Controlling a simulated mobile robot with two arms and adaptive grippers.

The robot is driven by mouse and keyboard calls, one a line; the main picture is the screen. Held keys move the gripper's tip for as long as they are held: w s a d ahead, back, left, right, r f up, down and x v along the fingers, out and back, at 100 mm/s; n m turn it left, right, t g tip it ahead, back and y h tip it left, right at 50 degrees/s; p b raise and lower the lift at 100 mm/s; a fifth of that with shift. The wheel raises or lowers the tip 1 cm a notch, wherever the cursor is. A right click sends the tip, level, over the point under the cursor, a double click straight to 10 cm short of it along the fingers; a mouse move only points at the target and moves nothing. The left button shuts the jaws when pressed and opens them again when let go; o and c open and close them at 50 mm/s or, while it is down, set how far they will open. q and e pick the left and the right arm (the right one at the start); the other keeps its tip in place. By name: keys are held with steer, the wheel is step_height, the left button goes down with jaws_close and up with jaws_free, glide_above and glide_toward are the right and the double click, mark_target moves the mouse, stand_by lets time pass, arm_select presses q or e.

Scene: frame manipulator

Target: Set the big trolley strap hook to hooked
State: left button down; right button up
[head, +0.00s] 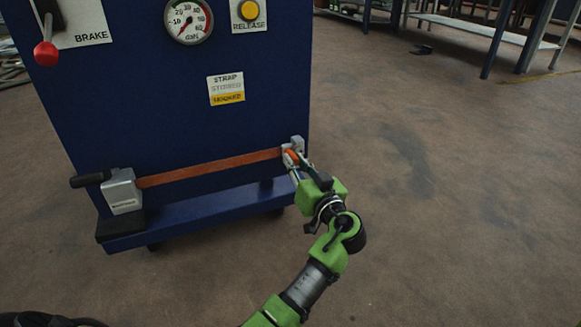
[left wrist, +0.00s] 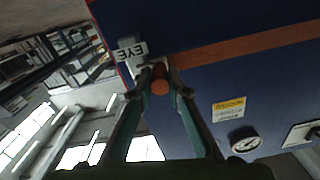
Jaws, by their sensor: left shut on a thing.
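The big trolley (head: 150,110) is dark blue. An orange strap (head: 212,167) runs taut from a grey ratchet (head: 122,190) at its lower left to the bracket (head: 297,145) at its lower right edge. My left gripper (head: 293,158) is at the strap's right end, shut on the orange hook grip, which shows in the left wrist view (left wrist: 160,84) between the fingertips, right by a white "EYE" label (left wrist: 132,53). The fingers hide the hook's contact with the eye. The strap sign (head: 226,90) has its "HOOKED" line lit yellow. My right gripper is not in view.
A red-knobbed brake lever (head: 46,53), a gauge (head: 188,20) and a yellow release button (head: 249,10) are on the trolley's upper face. A blue ledge (head: 200,216) juts out below the strap. The floor to the right is open, with metal racks (head: 490,28) farther back.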

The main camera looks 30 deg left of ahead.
arm_select(q)
steer(key=shift+w+d, duration=0.15)
steer(key=c, duration=1.9)
jaws_free()
steer(key=shift+w+d, duration=0.1)
steer(key=shift+r, duration=0.1)
step_height(320, 180, up, 10)
steer(key=shift+f, duration=0.1)
